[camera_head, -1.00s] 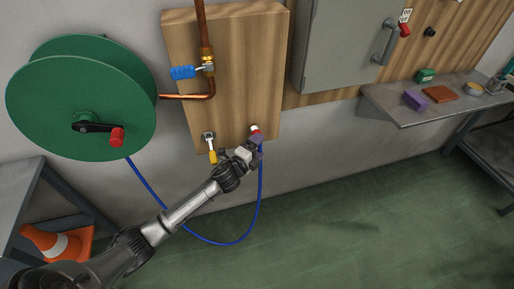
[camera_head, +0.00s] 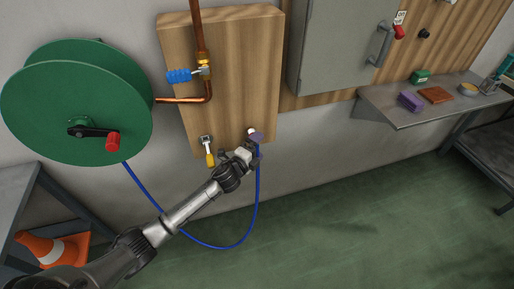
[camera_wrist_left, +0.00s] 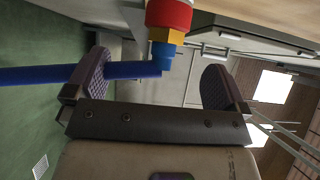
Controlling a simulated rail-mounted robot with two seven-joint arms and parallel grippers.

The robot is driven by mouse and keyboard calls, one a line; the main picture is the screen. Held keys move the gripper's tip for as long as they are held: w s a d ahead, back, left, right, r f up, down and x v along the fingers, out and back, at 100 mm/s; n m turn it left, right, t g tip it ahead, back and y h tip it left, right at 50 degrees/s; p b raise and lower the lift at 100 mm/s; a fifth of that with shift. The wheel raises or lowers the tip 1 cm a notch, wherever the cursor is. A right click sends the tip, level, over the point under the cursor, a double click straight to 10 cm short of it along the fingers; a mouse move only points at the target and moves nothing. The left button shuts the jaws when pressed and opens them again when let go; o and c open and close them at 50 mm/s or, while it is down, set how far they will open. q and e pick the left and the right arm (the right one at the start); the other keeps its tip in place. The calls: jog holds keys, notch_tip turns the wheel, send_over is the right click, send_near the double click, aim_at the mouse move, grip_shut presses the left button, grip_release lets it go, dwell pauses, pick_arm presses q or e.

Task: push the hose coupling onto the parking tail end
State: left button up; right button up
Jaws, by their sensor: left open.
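The hose coupling (camera_wrist_left: 168,14), red with a yellow hex and a blue collar, is at the top of the left wrist view. The blue hose (camera_wrist_left: 30,77) bends off from the collar to the left. A white part (camera_head: 251,130) shows at the lower right of the wooden board in the head view; I cannot tell whether it is the parking tail. My left gripper (camera_head: 257,143) is just below it. Its purple-padded fingers (camera_wrist_left: 155,85) are spread apart, with the collar and hose end between them and not clamped. A finger hides most of the coupling in the head view.
A yellow-handled valve (camera_head: 209,158) hangs on the board (camera_head: 240,60) close left of my gripper. A copper pipe (camera_head: 180,99) and blue-handled valve (camera_head: 179,76) are above. The green reel (camera_head: 60,110) stands left, a steel shelf (camera_head: 400,116) right.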

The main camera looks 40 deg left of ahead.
pick_arm(q)
jog(key=shift+s, duration=0.25)
dwell(0.4)
jog(key=shift+s+d+p, duration=0.1)
jog(key=shift+s+p, duration=0.35)
jog(key=shift+s, duration=0.2)
jog(key=shift+w, duration=0.3)
jog(key=shift+w, duration=0.45)
jog(key=shift+w, duration=0.2)
jog(key=shift+s+a, duration=0.25)
jog(key=shift+s, duration=0.05)
jog(key=shift+s+a, duration=0.2)
jog(key=shift+s, duration=0.1)
jog(key=shift+s, duration=0.1)
